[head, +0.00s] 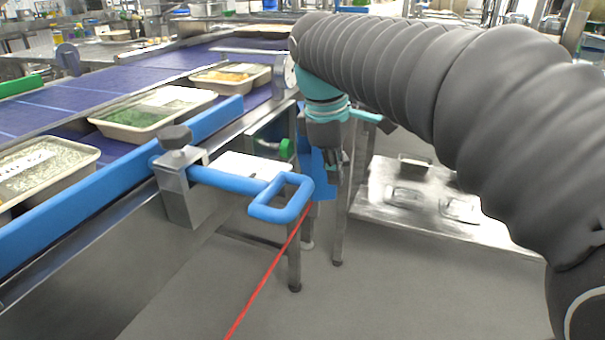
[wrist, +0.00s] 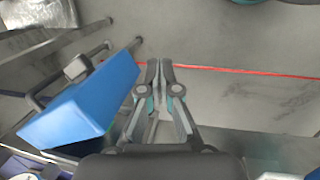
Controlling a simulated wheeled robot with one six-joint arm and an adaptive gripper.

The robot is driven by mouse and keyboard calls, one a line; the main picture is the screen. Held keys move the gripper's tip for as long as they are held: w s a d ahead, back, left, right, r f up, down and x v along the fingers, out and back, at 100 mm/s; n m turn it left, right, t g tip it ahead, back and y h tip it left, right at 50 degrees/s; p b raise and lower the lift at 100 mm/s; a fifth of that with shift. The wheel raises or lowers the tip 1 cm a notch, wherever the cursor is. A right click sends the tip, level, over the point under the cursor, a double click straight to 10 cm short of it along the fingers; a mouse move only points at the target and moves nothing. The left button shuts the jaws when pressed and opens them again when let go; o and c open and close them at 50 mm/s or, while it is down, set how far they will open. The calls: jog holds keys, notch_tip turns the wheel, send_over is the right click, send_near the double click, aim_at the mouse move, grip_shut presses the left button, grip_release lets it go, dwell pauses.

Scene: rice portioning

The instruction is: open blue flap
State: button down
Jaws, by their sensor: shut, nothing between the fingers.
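A blue panel, which looks like the blue flap (head: 322,186), hangs beside the conveyor's end in the head view, partly behind my gripper. In the wrist view a blue, box-like piece (wrist: 85,105) lies just left of my gripper, tilted; I take it for the same flap. My gripper (head: 334,168) points down, and its fingers are together with nothing between them. In the wrist view my gripper (wrist: 160,66) is apart from the blue piece, with a narrow gap to its right. I cannot tell how far the flap is open.
A blue loop handle (head: 283,198) on a clamp juts from the conveyor's blue side rail (head: 90,195). Food trays (head: 130,122) sit on the purple belt. A steel table (head: 450,222) stands at right. The floor (head: 400,290) in front is clear, crossed by a red line.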

jog(key=w+a+r+n+h, duration=0.25)
jog(key=w+a+n, duration=0.4)
jog(key=a, duration=0.35)
jog(key=b, duration=0.1)
send_over(311, 199)
jog(key=a, duration=0.2)
jog(key=shift+m+g, duration=0.25)
jog(key=shift+g, duration=0.15)
jog(key=f, duration=0.9)
jog(key=shift+s+f, duration=0.25)
jog(key=shift+f, duration=0.05)
